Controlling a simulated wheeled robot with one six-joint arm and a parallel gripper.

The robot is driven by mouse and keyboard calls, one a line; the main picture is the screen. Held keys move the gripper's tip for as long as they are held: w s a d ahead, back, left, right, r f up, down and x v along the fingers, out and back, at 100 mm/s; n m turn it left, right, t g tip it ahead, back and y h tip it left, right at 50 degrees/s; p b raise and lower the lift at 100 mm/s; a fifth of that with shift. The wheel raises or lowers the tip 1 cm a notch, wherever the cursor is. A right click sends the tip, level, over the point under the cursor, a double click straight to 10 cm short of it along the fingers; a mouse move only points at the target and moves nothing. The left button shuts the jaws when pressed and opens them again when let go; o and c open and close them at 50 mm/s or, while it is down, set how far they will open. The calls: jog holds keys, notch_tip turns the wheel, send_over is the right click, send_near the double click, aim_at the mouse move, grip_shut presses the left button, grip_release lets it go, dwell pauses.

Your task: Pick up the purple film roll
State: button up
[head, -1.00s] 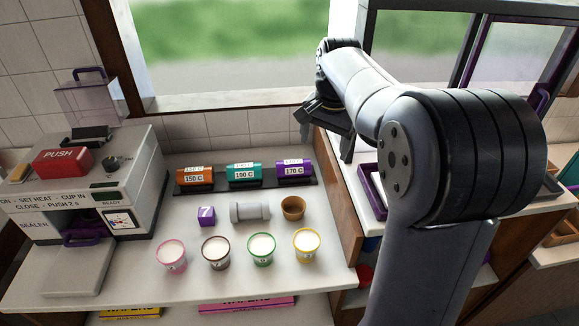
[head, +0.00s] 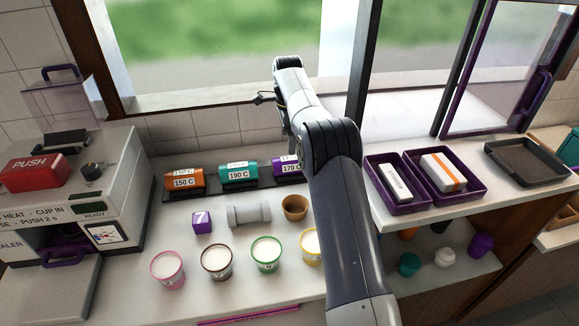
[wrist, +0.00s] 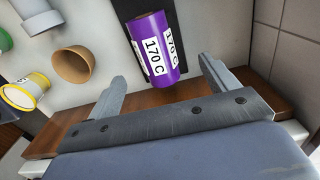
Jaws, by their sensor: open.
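The purple film roll (head: 287,166) lies at the right end of a dark strip at the back of the counter, labelled 170 C. My arm hides its right part in the head view. In the wrist view the purple roll (wrist: 152,48) is ahead of my gripper (wrist: 165,85), roughly centred between the two spread fingers and apart from them. My gripper is open and empty. In the head view its fingers are hidden or too small to make out.
A teal roll (head: 239,173) and an orange roll (head: 183,178) lie left of the purple one. Purple trays (head: 397,207) are on the raised shelf at right.

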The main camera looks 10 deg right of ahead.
aim_at(290, 158)
notch_tip(290, 158, down, 4)
jog(key=shift+r, duration=0.25)
jog(key=shift+s+d+f+p, duration=0.1)
jog(key=shift+s+f+p, duration=0.05)
jog(key=shift+f, duration=0.75)
jog(key=shift+s+d+f+p, duration=0.1)
jog(key=shift+s+f+p, duration=0.1)
jog(key=shift+f, duration=0.75)
jog(key=shift+s+d+f+p, duration=0.1)
jog(key=shift+f+p, duration=0.05)
jog(key=shift+f, duration=0.75)
jog(key=shift+c, duration=0.3)
jog(key=shift+r, duration=0.1)
jog(key=c, duration=1.2)
